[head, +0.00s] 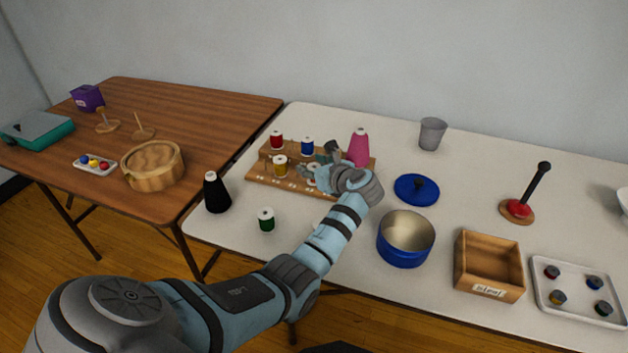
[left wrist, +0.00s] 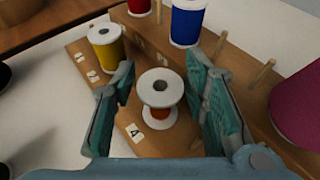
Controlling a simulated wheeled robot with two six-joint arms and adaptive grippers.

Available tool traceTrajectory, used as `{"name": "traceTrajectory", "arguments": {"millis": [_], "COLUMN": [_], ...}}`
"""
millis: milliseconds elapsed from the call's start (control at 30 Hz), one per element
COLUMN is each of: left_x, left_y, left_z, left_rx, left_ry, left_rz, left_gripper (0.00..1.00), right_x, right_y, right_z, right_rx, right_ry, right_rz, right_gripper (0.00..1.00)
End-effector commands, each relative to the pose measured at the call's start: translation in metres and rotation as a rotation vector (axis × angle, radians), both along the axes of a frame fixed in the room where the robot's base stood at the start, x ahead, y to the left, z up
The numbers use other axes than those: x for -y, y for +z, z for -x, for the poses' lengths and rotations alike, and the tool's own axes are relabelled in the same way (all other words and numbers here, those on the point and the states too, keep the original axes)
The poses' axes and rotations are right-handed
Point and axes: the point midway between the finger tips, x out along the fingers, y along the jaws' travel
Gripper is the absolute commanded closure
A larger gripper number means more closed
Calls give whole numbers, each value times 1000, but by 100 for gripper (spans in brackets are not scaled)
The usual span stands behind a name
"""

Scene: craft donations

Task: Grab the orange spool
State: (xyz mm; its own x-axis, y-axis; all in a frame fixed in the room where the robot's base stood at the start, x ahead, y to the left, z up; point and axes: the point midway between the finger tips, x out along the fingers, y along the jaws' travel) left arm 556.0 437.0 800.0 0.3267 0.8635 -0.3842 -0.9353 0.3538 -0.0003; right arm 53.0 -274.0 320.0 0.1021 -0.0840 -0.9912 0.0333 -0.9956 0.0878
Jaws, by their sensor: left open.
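In the left wrist view my left gripper (left wrist: 164,92) is open, with one finger on each side of the spool and gaps showing between. In the head view my left gripper (head: 322,172) is over the right part of the rack (head: 258,178) and hides much of the orange spool (head: 312,170). My right gripper is in neither view.
On the rack stand a yellow spool (head: 280,167), a red spool (head: 277,140) and a blue spool (head: 307,147), with bare pegs nearby. A pink cone (head: 358,147) is close on the right. A green spool (head: 266,220) and black cone (head: 215,192) stand off the rack.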

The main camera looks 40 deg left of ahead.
Motion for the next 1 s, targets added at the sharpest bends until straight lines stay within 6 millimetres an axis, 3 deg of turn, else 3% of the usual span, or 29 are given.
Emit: {"name": "traceTrajectory", "arguments": {"millis": [133, 267, 633, 767, 1000], "left_x": [0, 0, 1, 0, 0], "left_y": [1, 1, 4, 28, 90], "left_z": [0, 0, 0, 0, -1], "left_rx": [0, -1, -1, 3, 2], "left_ry": [0, 0, -1, -1, -1], "left_rz": [0, 0, 0, -1, 0], "left_gripper": [59, 80, 81, 81, 81], "right_x": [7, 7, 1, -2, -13], "right_y": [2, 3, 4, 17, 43], "right_z": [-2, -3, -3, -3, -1], "right_rx": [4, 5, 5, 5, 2], "right_ry": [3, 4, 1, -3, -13], "right_rz": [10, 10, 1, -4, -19], "right_gripper": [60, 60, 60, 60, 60]}}
